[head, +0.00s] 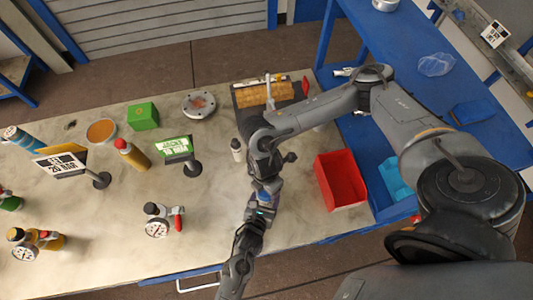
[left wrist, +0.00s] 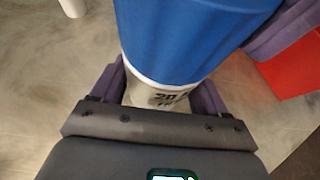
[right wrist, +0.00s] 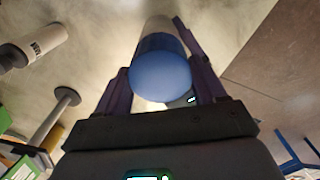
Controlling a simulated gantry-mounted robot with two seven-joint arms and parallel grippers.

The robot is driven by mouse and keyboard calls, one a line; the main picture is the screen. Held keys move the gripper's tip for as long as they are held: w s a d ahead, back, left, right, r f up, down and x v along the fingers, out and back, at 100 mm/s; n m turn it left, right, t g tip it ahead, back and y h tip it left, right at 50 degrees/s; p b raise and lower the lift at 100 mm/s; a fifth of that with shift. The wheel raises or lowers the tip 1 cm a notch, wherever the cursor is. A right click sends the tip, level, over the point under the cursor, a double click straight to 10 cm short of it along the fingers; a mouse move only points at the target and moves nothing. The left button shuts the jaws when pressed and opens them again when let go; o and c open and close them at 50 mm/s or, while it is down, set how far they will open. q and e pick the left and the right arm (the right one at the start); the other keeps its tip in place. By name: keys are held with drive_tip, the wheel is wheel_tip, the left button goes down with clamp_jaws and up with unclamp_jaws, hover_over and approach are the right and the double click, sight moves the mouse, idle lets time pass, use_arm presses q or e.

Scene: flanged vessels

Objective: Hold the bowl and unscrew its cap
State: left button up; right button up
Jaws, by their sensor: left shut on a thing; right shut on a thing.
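The held vessel looks like a white cylinder with a wide blue cap, not an open bowl. In the left wrist view the white body (left wrist: 158,97) bears dark print, and the blue cap (left wrist: 185,35) fills the top. My left gripper (left wrist: 160,92) is shut on the white body. In the right wrist view the round blue end of the cap (right wrist: 160,76) faces the camera, the paler body beyond it. My right gripper (right wrist: 158,72) is shut around the cap. In the head view both grippers meet above the table's front part, and the vessel is mostly hidden between them.
A red bin (head: 341,182) stands right of the grippers. A small white bottle (head: 237,150) is close on the left. A gauge with a red handle (head: 160,220), a green sign (head: 175,148) and a flanged disc (head: 199,104) stand further left. The grey table (head: 110,225) has free room in front.

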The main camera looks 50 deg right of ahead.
use_arm(q)
drive_tip(key=shift+w, duration=0.15)
use_arm(e)
drive_tip(key=n, duration=0.7)
drive_tip(key=o, duration=1.1)
drive_tip(key=shift+o, duration=0.2)
use_arm(q)
drive_tip(key=shift+r, duration=0.1)
use_arm(e)
drive_tip(key=m, duration=0.7)
drive_tip(key=shift+m, duration=0.3)
drive_tip(key=m, duration=0.9)
